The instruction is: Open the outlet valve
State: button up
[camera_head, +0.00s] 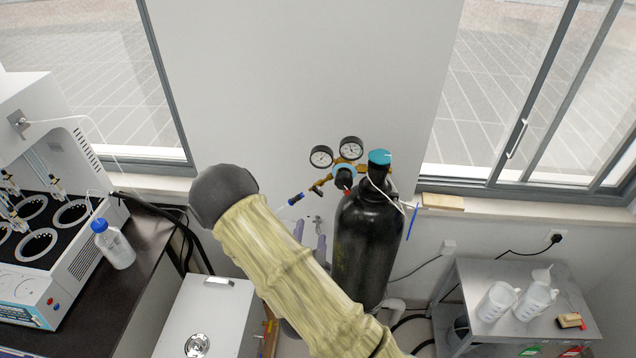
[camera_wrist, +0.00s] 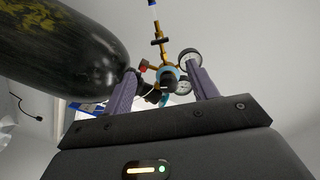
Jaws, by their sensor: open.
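A black gas cylinder (camera_head: 368,245) with a turquoise cap stands against the wall; its dark body (camera_wrist: 60,45) fills the upper left of the wrist view. A brass regulator (camera_head: 346,172) with two round gauges sits at its top left. In the wrist view, this branch (camera_wrist: 163,52) points up and carries a small dark cross handle (camera_wrist: 160,41). My gripper (camera_head: 309,232) is open below the branch, partly hidden by my arm. In the wrist view, the regulator shows between and beyond my fingers (camera_wrist: 162,72); contact cannot be told.
A dark bench (camera_head: 150,245) with a white distiller (camera_head: 60,200) and blue-capped bottle (camera_head: 113,246) is at left. A white box (camera_head: 205,310) stands below. A grey cart (camera_head: 485,280) with jugs is at right. Cables run near the floor.

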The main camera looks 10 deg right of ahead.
jog(key=shift+w+f+b, duration=0.1)
jog(key=shift+b, duration=0.25)
jog(key=b, duration=0.3)
send_near(318, 186)
jog(key=x, duration=0.8)
jog(key=shift+w+d+f, duration=0.15)
jog(key=shift+w, duration=0.2)
jog(key=shift+w+d+f, duration=0.15)
jog(key=shift+w+d, duration=0.05)
jog(key=shift+w, duration=0.45)
jog(key=c, duration=1)
